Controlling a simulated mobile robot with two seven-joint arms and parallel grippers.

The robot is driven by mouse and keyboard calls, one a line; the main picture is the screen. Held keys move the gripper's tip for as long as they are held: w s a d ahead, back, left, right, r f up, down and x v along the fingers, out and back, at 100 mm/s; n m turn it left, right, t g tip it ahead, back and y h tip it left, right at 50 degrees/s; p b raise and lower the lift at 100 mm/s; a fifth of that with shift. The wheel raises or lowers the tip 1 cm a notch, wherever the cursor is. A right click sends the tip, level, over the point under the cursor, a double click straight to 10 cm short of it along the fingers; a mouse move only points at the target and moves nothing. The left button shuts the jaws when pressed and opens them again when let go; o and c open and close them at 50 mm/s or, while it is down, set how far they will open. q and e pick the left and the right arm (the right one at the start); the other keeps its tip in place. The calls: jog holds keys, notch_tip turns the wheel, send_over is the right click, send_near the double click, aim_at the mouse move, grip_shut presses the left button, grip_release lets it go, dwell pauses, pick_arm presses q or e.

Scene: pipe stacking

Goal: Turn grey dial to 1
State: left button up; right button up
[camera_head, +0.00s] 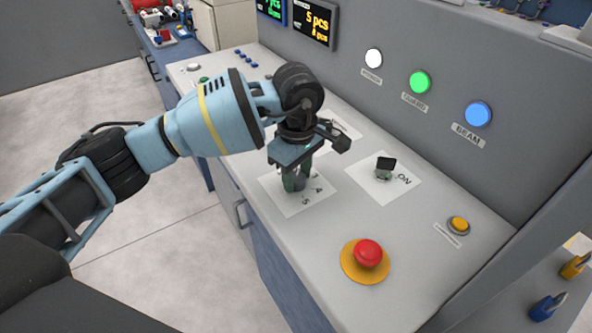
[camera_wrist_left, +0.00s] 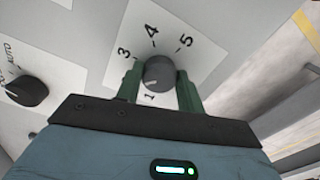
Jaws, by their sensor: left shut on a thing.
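The grey dial (camera_wrist_left: 158,72) shows in the left wrist view, on a white label plate (camera_wrist_left: 205,55) printed with 3, 4, 5 and a 1 near the gripper. My left gripper (camera_head: 293,184) points down over this plate in the head view, and its green fingers hide the dial there. In the left wrist view its fingers sit on both sides of the dial, and the gripper (camera_wrist_left: 161,88) is shut on it. A faint light mark on the dial's lower side seems to face the 1. My right gripper is not in view.
A black switch (camera_head: 385,165) on an ON plate stands right of my gripper. A red emergency button (camera_head: 368,253) on a yellow base and a yellow button (camera_head: 459,224) lie nearer the front right. White, green and blue lights (camera_head: 478,114) line the upright panel.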

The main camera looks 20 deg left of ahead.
pick_arm(q)
jog(key=n, duration=0.2)
jog(key=n+p, duration=0.1)
jog(key=shift+w+r+n, duration=0.1)
jog(key=shift+r+n, duration=0.1)
jog(key=shift+n, duration=0.2)
jog(key=n+p, duration=0.2)
jog(key=n, duration=0.1)
jog(key=n+p, duration=0.1)
jog(key=n, duration=0.2)
jog(key=shift+f+n+p, duration=0.15)
jog(key=shift+n+p, duration=0.15)
jog(key=shift+n, duration=0.5)
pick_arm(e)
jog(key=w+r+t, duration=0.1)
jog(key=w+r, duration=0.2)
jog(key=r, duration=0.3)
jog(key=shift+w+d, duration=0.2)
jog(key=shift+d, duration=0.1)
pick_arm(q)
jog(key=o, duration=1)
